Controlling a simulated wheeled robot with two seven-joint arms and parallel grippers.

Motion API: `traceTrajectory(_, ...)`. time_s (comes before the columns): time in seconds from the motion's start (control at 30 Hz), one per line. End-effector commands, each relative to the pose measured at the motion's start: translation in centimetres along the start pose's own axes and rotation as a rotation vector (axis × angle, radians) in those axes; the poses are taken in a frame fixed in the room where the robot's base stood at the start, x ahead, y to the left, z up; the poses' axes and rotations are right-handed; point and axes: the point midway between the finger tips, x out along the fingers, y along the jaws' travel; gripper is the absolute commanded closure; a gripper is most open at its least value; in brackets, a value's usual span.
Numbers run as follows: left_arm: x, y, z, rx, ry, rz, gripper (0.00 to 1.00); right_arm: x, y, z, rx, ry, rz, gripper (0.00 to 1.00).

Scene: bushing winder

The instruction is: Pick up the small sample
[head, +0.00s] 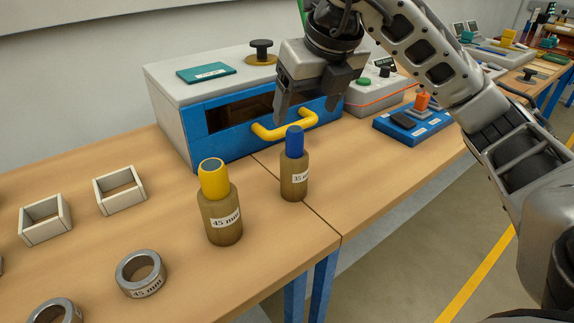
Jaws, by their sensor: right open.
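The small sample (294,177) is a brown cylinder with a blue top and a "35 mm" label. It stands upright on the wooden table, close to the seam between two table tops. A larger sample (221,215) with a yellow top and a "45 mm" label stands upright to its left. My right gripper (311,104) is open and empty, pointing down. In the picture its fingertips are just above the blue top, in front of the blue and grey machine; the exact gap to the sample cannot be told. My left gripper is not in view.
A blue and grey machine (170,97) with a yellow handle (284,129) stands behind the samples. Two white square frames (120,190) and metal rings (140,273) lie at the left. The table's front edge is close to the samples.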

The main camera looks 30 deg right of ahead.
Motion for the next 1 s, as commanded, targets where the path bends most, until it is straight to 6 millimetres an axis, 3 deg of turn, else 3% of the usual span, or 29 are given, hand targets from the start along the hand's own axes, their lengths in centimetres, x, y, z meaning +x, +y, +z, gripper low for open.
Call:
traceTrajectory(0.1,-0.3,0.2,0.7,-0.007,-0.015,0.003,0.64,3.0,-0.1,-0.2,0.001,0.008,-0.001,0.24)
traceTrajectory(0.3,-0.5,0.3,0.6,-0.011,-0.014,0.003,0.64,6.6,0.0,0.0,0.000,0.004,0.001,0.24)
traceTrajectory(0.57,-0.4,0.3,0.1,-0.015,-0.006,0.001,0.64,8.5,-0.1,0.1,-0.001,0.002,0.002,0.24)
traceTrajectory(0.83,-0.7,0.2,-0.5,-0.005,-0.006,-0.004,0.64,12.3,-0.8,0.6,-0.002,0.004,0.002,0.24)
traceTrajectory(1.0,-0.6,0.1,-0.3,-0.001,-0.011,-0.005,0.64,13.3,-0.8,0.6,-0.003,0.001,0.002,0.24)
